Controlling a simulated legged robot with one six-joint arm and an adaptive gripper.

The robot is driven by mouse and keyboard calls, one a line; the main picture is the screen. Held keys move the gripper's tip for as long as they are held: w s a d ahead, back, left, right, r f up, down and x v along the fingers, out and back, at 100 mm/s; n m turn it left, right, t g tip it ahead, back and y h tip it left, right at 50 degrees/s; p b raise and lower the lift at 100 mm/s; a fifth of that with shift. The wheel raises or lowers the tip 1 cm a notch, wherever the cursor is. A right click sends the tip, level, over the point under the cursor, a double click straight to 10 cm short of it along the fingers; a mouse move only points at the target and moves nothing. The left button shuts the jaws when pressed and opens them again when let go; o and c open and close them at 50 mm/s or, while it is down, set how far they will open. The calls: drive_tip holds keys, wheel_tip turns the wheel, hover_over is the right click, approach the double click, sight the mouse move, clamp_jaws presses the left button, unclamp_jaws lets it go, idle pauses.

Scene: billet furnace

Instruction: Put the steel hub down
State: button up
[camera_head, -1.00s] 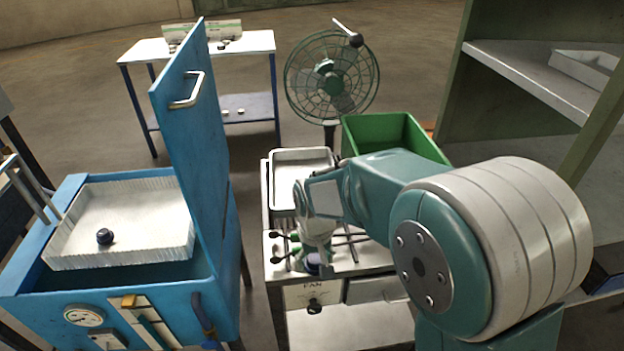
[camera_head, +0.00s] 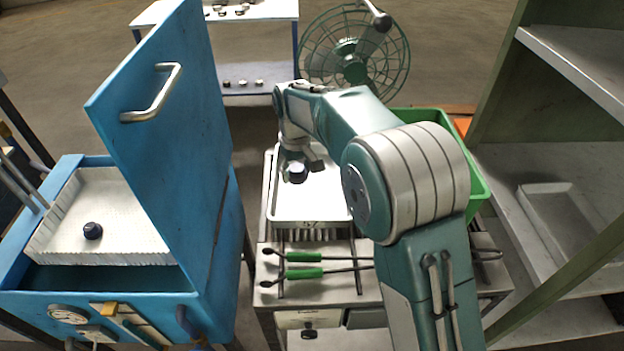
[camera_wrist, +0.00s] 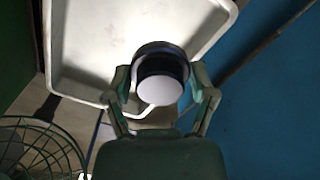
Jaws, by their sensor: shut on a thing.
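My gripper (camera_head: 300,160) is shut on the steel hub (camera_head: 296,173), which is dark in the head view. In the wrist view my gripper (camera_wrist: 161,86) has a finger on each side of the hub (camera_wrist: 160,90); its round end face is pale and its rim dark blue. The hub hangs over the white tray (camera_head: 290,217) on the metal bench. The tray also shows in the wrist view (camera_wrist: 85,62), behind the hub, which overlaps its rim there. The gap between hub and tray is hard to judge.
A similar dark hub (camera_head: 93,231) sits in the open blue furnace (camera_head: 110,299), whose raised door (camera_head: 165,130) stands left of the arm. Green-handled tongs (camera_head: 305,273) lie on the bench front. A fan (camera_head: 354,60) and green bin (camera_head: 478,190) stand behind; shelving is right.

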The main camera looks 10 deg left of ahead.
hover_over(310, 186)
drive_tip(key=s, duration=0.1)
drive_tip(key=f, duration=0.6)
drive_tip(key=shift+s+a, duration=0.1)
drive_tip(key=shift+a, duration=0.25)
drive_tip(key=shift+w+d+f, duration=0.4)
drive_tip(key=shift+w+f, duration=0.2)
wheel_tip(310, 186, down, 3)
drive_tip(key=shift+r, duration=0.2)
drive_tip(key=shift+a+f, duration=0.15)
drive_tip(key=shift+f, duration=0.15)
drive_tip(key=o, duration=1.2)
drive_tip(key=shift+f, duration=0.1)
drive_tip(key=shift+o, duration=0.2)
